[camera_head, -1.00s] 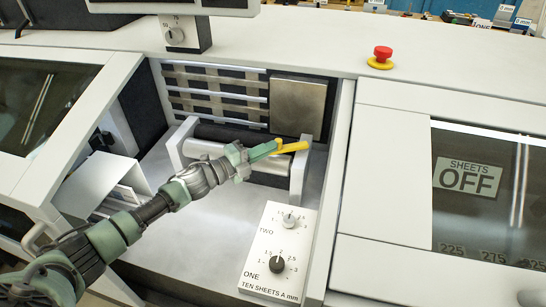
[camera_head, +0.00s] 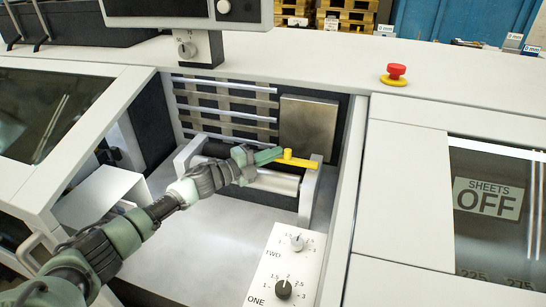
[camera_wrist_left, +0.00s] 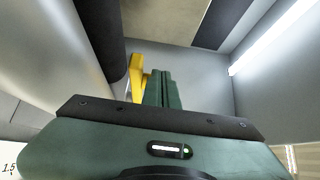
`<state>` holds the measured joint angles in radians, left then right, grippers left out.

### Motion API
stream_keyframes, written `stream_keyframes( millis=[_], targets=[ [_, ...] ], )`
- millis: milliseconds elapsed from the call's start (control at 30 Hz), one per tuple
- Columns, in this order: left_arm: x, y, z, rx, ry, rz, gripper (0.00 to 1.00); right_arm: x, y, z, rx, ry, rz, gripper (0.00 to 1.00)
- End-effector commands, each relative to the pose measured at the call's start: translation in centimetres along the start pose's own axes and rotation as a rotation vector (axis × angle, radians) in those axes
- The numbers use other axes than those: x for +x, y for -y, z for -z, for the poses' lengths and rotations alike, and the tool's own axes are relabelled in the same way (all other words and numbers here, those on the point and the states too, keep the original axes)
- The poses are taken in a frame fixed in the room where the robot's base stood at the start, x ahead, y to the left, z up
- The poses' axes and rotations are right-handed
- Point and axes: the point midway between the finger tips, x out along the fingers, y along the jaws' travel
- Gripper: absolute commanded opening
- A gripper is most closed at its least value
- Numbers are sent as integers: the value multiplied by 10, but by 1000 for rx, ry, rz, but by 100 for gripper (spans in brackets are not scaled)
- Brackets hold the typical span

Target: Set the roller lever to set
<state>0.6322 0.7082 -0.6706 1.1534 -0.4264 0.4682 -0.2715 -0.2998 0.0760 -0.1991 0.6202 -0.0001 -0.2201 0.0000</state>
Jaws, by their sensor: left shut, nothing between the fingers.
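The roller lever (camera_head: 300,162) is a yellow bar with a small knob, at the right end of the roller in the machine's open bay. It slopes slightly down to the right in the head view. My left gripper (camera_head: 272,155) is shut and empty, its green fingertips at the lever's left end. In the left wrist view the yellow lever (camera_wrist_left: 137,82) stands just left of the shut fingers (camera_wrist_left: 160,88). I cannot tell whether they touch. No set marking is readable by the lever. My right gripper is not in view.
The roller (camera_head: 272,181) sits between grey side brackets (camera_head: 309,194). A panel with two dials (camera_head: 283,270) is at the front of the bay. A red emergency button (camera_head: 396,70) is on the top at right. A white angled plate (camera_head: 98,193) stands left of my arm.

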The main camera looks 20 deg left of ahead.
Motion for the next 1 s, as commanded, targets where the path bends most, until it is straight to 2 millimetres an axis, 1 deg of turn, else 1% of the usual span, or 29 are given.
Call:
stream_keyframes(
  millis=[33, 467, 567, 800, 900, 1000],
  targets=[
    [1, 3, -2, 0, 4, 4, 0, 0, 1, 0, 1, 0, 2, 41],
    [0, 5, -2, 0, 6, 7, 0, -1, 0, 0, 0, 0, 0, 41],
    [-10, 4, -2, -1, 6, 4, 0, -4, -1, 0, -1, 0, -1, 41],
    [-52, 3, -1, 0, 4, 1, 0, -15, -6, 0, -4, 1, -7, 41],
    [-67, 2, -1, 1, 4, 1, 0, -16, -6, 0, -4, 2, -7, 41],
    [-76, 2, 0, 0, 3, 2, 0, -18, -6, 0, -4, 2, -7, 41]
  ],
)
